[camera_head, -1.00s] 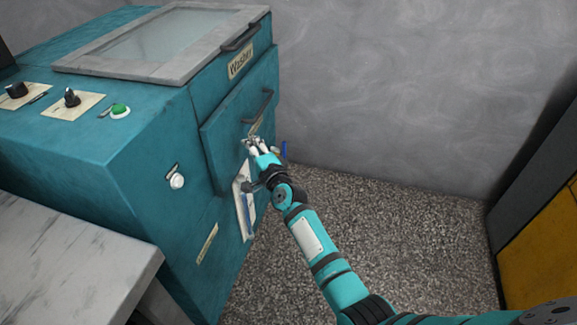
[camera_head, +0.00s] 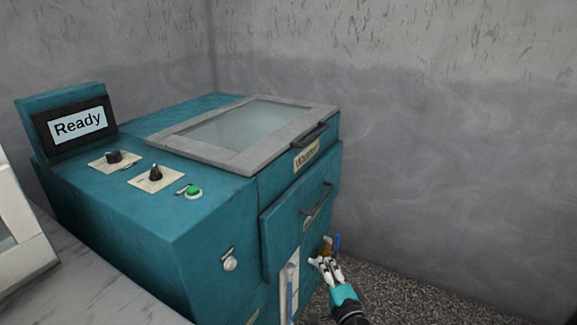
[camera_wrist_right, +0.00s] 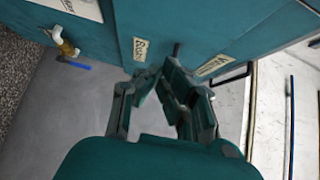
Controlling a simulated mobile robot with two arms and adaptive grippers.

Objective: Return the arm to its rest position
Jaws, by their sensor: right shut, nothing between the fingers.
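My right gripper (camera_head: 326,262) is at the lower right in the head view, in front of the washer's front side, below the drawer handle (camera_head: 318,199). It is shut and empty. In the right wrist view its fingers (camera_wrist_right: 152,82) converge in front of the teal panel, with nothing between them. Only the gripper and wrist of my right arm show in the head view; the rest is outside the picture. My left gripper is in neither view.
The teal washer (camera_head: 150,215) has a closed glass lid (camera_head: 240,125), a green button (camera_head: 194,191) and a screen (camera_head: 80,124) reading "Ready". A blue-handled valve (camera_head: 337,243) is close beside my right gripper. A grey wall (camera_head: 450,150) stands behind; floor shows at lower right.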

